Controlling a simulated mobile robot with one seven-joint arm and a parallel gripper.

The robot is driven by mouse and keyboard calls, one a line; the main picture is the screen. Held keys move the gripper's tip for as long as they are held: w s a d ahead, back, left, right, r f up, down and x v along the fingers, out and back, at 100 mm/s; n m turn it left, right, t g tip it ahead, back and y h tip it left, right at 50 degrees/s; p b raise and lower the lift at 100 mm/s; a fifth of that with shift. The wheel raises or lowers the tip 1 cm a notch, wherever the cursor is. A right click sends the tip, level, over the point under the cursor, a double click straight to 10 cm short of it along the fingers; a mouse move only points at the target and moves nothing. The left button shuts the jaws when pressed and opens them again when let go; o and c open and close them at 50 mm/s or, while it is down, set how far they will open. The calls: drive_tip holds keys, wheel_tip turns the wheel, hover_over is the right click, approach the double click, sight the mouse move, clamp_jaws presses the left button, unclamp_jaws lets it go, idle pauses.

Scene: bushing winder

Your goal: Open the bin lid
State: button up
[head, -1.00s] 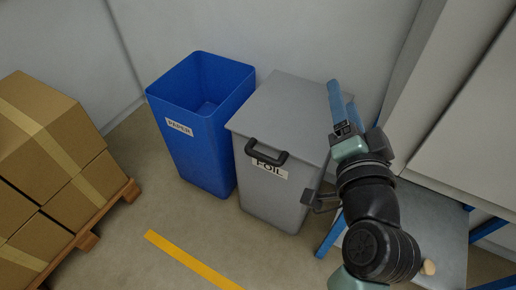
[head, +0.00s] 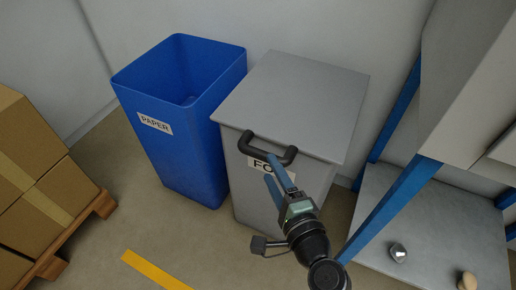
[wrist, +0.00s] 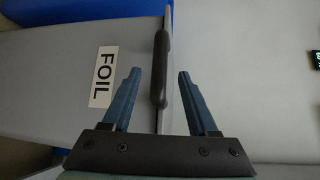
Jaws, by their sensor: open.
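The grey foil bin (head: 249,203) stands upright with its flat grey lid (head: 300,95) down on it. A black bar handle (head: 257,152) sticks out at the lid's front edge. My gripper (head: 271,168) is open at the front of the bin, its blue fingers up at the handle. In the wrist view the handle (wrist: 161,68) lies between the two spread fingertips (wrist: 159,73), with a gap on each side.
An open blue paper bin (head: 180,160) stands close on the left. Boxes (head: 30,165) on a wooden pallet (head: 75,240) are at far left. A bench with blue legs (head: 390,210) and a low grey shelf (head: 430,255) is at right. The wall is behind.

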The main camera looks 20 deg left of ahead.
sight(259, 150)
drive_tip(key=b+x, duration=0.2)
drive_tip(key=x, duration=0.7)
drive_tip(key=shift+f, duration=0.1)
clamp_jaws()
drive_tip(key=shift+f, duration=0.2)
idle(0.9)
